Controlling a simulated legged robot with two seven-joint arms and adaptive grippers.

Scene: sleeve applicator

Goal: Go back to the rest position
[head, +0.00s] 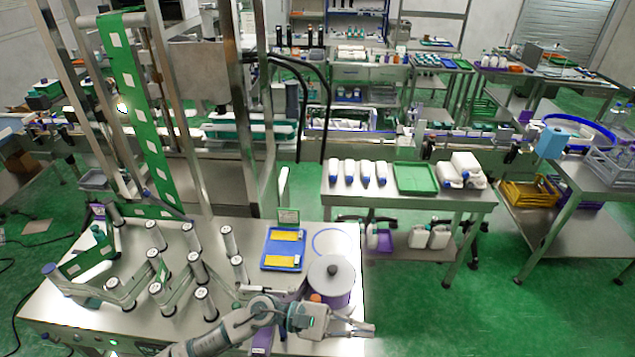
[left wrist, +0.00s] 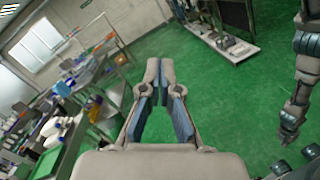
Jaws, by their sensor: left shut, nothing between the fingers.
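My left gripper (head: 368,329) is at the bottom of the head view, off the right front edge of the steel machine table (head: 160,318). It points right, over the green floor. In the left wrist view its fingers (left wrist: 160,68) come together at the tips, with nothing held between them. A grey robot arm, apparently my right one, hangs at the right of the left wrist view. My right gripper (left wrist: 289,130) seems to be at its lower end, too small to read its jaws. It does not show in the head view.
A lidded round container (head: 331,284) and a blue tray (head: 283,249) with yellow items stand on the machine table behind my left arm. A side table (head: 410,201) holds white bottles and a green tray (head: 416,178). Green floor (head: 420,310) right of the gripper is clear.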

